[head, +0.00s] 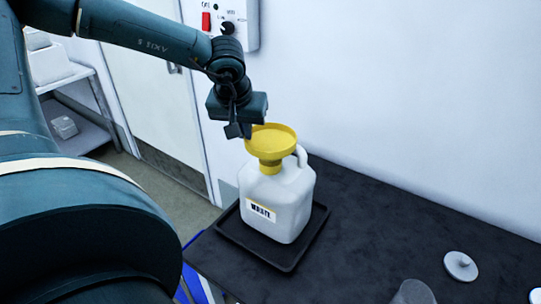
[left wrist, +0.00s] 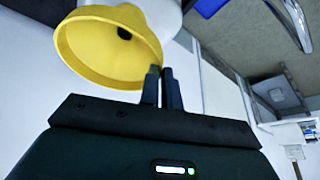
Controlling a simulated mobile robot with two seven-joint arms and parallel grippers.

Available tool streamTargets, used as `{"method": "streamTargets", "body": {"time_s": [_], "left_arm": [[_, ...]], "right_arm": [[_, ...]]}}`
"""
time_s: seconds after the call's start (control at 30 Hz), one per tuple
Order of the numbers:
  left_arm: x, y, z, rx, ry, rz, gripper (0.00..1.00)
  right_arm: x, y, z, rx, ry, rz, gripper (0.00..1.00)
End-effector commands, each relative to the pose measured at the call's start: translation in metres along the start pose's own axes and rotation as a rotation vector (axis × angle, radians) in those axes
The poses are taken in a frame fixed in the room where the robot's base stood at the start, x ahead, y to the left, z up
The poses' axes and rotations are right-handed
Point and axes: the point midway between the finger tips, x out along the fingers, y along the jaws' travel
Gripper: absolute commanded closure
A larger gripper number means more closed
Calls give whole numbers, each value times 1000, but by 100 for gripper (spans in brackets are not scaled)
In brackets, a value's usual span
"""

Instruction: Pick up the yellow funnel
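The yellow funnel (head: 271,141) sits upright in the mouth of a white jug labelled WASTE (head: 280,205). My left gripper (head: 243,131) is at the left edge of the funnel's rim, pointing down. In the left wrist view, the funnel (left wrist: 95,48) shows its wide mouth and dark spout hole. The two fingers (left wrist: 161,72) are nearly together, one over the inside of the rim and one outside, with the thin rim between their tips. My right gripper is not in view.
The jug stands in a black tray (head: 259,256) on a dark bench top (head: 385,225). A white lid (head: 460,266) and a clear vessel (head: 413,293) are at the front right. A wall box with a red switch (head: 206,22) is behind the arm.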

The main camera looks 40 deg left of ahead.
Motion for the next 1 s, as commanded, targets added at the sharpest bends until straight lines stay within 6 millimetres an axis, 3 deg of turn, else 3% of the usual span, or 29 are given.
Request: {"method": "streamTargets", "body": {"time_s": [0.67, 1.0], "left_arm": [[-5, 0, -3, -1, 5, 1, 100], [-62, 1, -27, -2, 8, 2, 100]], "right_arm": [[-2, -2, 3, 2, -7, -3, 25], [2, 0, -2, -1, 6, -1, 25]]}}
